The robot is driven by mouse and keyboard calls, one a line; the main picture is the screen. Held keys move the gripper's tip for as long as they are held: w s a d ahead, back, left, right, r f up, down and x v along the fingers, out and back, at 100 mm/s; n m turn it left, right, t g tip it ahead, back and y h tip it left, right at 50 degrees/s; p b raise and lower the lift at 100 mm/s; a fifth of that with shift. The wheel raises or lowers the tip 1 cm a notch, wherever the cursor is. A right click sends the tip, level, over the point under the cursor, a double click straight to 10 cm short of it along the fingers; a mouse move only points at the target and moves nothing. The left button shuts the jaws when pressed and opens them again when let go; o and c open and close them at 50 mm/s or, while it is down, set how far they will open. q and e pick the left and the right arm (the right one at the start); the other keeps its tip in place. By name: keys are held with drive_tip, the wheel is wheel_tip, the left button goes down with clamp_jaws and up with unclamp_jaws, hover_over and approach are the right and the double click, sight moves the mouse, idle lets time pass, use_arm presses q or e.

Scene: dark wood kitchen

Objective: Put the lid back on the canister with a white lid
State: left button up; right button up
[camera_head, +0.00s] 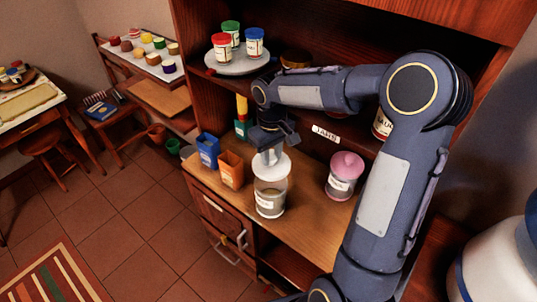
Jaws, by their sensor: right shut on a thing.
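The canister (270,203) is clear, with a pale label, and stands upright on the wooden counter. The white lid (271,168) is at the canister's mouth, directly over it. I cannot tell whether it rests on the rim or is held just above it. My right gripper (268,153) reaches down from above and is shut on the top of the white lid. Its fingertips are small and partly hidden. My left gripper is not in view.
A canister with a pink lid (344,174) stands to the right on the counter (300,222). Blue (208,150) and orange (231,170) boxes stand close on the left. A shelf above holds a round tray (238,65) with several small jars.

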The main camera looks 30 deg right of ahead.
sight(271, 169)
drive_tip(key=shift+s+a+f+b, duration=0.1)
drive_tip(key=shift+f+b, duration=1.75)
drive_tip(key=shift+f, duration=0.9)
drive_tip(key=shift+f, duration=0.2)
drive_tip(key=o, duration=1.5)
